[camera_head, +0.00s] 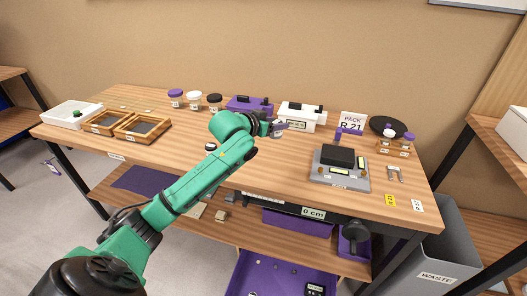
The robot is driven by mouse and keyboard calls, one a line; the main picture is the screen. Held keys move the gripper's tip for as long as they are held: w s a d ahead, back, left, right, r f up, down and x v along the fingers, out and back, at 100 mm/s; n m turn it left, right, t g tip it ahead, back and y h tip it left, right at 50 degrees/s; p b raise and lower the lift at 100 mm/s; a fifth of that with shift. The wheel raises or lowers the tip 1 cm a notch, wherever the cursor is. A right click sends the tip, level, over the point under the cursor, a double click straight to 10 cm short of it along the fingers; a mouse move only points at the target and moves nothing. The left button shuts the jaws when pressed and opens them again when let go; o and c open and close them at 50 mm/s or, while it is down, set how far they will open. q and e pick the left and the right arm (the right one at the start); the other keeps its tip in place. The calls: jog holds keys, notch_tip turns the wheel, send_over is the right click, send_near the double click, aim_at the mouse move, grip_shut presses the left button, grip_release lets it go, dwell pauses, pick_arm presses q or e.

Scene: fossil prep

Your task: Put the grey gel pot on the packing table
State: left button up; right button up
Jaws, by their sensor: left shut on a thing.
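My left arm reaches in from the lower left across the wooden table (290,171). My left gripper (279,127) is over the middle of the table, in front of the white box. It is shut on a small grey thing (276,134), which looks like the grey gel pot; the gripper hides much of it. I cannot tell whether the pot touches the tabletop. A white card reading PACK R 21 (352,122) stands at the back right of the table. My right gripper is not in view.
Jars with purple (175,98), white (194,100) and black lids stand at the back. A purple box (249,104) and white box (301,116) are near the gripper. A grey device (340,167) stands right. Wooden frames (142,128) and a white tray (71,114) lie left.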

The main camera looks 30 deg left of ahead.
pick_arm(q)
notch_tip(320, 180, down, 14)
jog(key=shift+w+d+f, duration=0.1)
jog(key=shift+w+f, duration=0.2)
jog(key=shift+f, duration=0.1)
jog(key=shift+f, duration=0.1)
jog(key=o, duration=1.4)
jog(key=shift+s, duration=0.1)
jog(key=shift+c, duration=0.2)
jog(key=v, duration=1.2)
jog(key=shift+p, duration=0.35)
